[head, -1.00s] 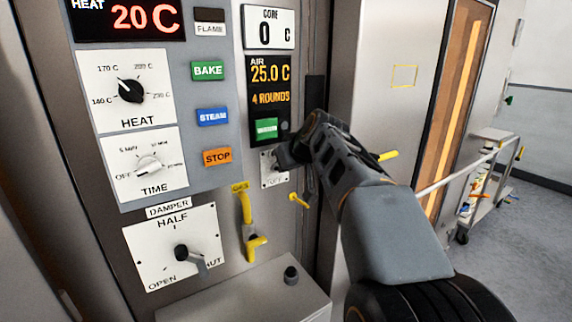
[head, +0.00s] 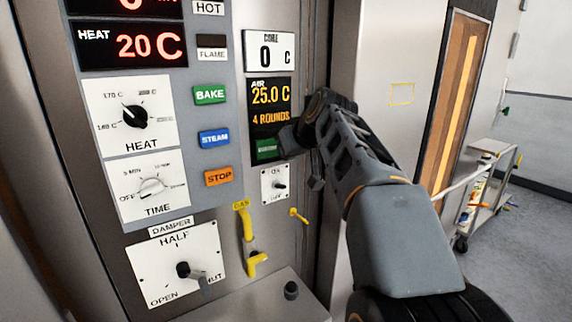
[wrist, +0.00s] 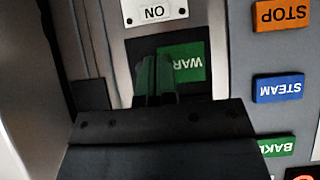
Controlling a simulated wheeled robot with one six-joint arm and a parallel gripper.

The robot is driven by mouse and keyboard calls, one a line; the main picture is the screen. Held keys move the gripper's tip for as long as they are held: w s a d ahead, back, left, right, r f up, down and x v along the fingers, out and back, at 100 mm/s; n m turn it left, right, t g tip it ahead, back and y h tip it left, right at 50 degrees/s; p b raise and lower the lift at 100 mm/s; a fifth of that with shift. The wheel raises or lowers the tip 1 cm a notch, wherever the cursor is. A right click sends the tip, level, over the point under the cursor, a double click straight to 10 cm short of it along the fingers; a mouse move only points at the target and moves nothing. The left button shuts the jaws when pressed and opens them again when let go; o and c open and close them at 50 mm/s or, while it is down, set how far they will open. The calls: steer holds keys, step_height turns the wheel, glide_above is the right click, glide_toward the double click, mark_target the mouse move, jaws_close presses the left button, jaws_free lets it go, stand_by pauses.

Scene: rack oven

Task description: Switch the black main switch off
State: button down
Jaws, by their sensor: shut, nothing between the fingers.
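The black main switch (head: 280,185) is a small black toggle on a white plate (head: 267,193), low on the oven's right-hand panel. The plate has a label above and below the toggle; its lever position is too small to tell. In the wrist view the picture is upside down, and only the plate's ON end (wrist: 155,12) shows at the top edge; the toggle is out of frame. My gripper (head: 287,140) is shut and empty, just above the plate, at the green label below the air display. In the wrist view its fingertips (wrist: 155,75) overlap that label; contact cannot be told.
The green label (head: 267,150) is partly covered by my gripper. BAKE (head: 210,95), STEAM (head: 214,138) and STOP (head: 218,177) buttons lie left. A yellow gas lever (head: 257,263) and the damper knob (head: 183,269) are below. A trolley (head: 490,190) stands at far right.

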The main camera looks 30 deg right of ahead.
steer(key=shift+s+d+r, duration=0.1)
steer(key=shift+s+r, duration=0.25)
steer(key=shift+r, duration=0.4)
steer(key=shift+s+a+r, duration=0.1)
steer(key=shift+s+r, duration=0.25)
steer(key=shift+r, duration=0.35)
steer(key=shift+s+d+r, duration=0.1)
steer(key=shift+s+r, duration=0.25)
steer(key=shift+r, duration=0.4)
